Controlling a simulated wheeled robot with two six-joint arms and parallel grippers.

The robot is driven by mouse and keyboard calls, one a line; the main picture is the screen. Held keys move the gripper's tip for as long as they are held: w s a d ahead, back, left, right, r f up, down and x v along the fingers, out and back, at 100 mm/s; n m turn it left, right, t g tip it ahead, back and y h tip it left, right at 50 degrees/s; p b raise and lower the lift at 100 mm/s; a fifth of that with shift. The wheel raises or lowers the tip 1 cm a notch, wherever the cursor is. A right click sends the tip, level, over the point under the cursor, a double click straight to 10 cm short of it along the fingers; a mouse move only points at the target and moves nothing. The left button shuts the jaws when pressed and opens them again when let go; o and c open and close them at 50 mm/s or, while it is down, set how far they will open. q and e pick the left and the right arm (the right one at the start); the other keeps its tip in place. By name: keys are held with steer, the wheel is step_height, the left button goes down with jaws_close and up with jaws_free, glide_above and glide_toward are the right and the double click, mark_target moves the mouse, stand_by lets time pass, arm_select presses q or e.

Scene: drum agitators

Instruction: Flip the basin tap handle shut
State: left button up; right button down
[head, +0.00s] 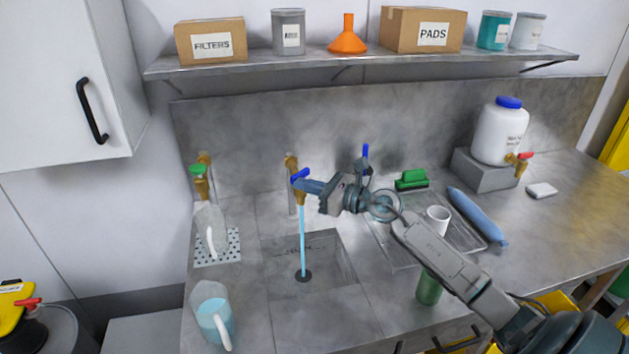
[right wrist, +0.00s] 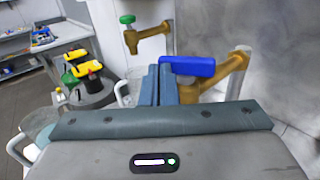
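The basin tap (head: 292,164) is brass with a blue lever handle (head: 300,174). A blue stream of water (head: 303,240) runs from it into the sunken basin (head: 325,262). My right gripper (head: 308,186) reaches in from the right, with its fingertips close beside the handle. In the right wrist view its two fingers (right wrist: 158,84) are together with nothing between them. The blue handle (right wrist: 188,66) lies just right of the fingertips there, sideways above the brass body (right wrist: 225,75). I cannot tell whether they touch. My left gripper is not in view.
A green-handled tap (head: 200,180) stands left, above a clear jug (head: 210,230) on a perforated plate. Another jug (head: 213,318) with blue liquid stands at the front left. A shelf (head: 360,62) runs above.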

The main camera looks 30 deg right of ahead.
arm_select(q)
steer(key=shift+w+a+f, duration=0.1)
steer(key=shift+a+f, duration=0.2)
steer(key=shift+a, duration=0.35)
arm_select(e)
steer(key=shift+w+a, duration=0.3)
steer(key=shift+a, duration=0.2)
steer(key=shift+w+a, duration=0.25)
steer(key=shift+a, duration=0.25)
steer(key=shift+w+a, duration=0.1)
steer(key=shift+w, duration=0.05)
steer(key=shift+f, duration=0.1)
stand_by(0.9)
